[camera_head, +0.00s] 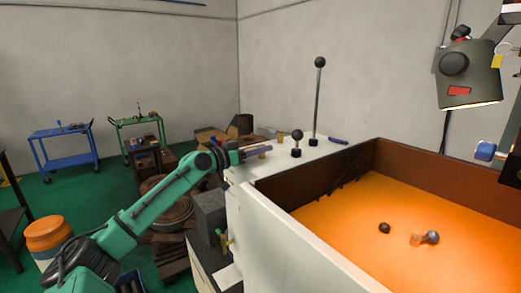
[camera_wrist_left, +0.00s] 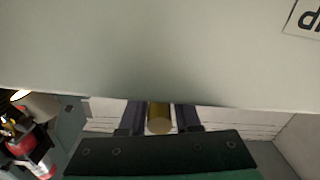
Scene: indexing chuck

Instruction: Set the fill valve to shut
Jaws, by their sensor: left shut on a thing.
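My left gripper (camera_head: 258,151) reaches in from the left to the near left end of the pale machine top (camera_head: 262,173). It also shows in the left wrist view (camera_wrist_left: 159,116), with its two dark fingers shut on a short brass cylinder (camera_wrist_left: 159,124). I cannot tell whether this cylinder is the fill valve's handle. A label (camera_wrist_left: 305,17) on the pale surface is cut off by the frame edge. A short ball-topped lever (camera_head: 297,142) and a tall ball-topped lever (camera_head: 318,95) stand upright beyond the gripper. My right gripper is not in view.
An orange-floored tray (camera_head: 345,225) with a dark ball (camera_head: 384,228) and a knobbed part (camera_head: 425,238) lies to the right. A lamp (camera_head: 470,75) hangs at upper right. Stacked clutter (camera_head: 165,205) stands beside my left arm. Blue (camera_head: 65,145) and green (camera_head: 138,130) carts stand farther back.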

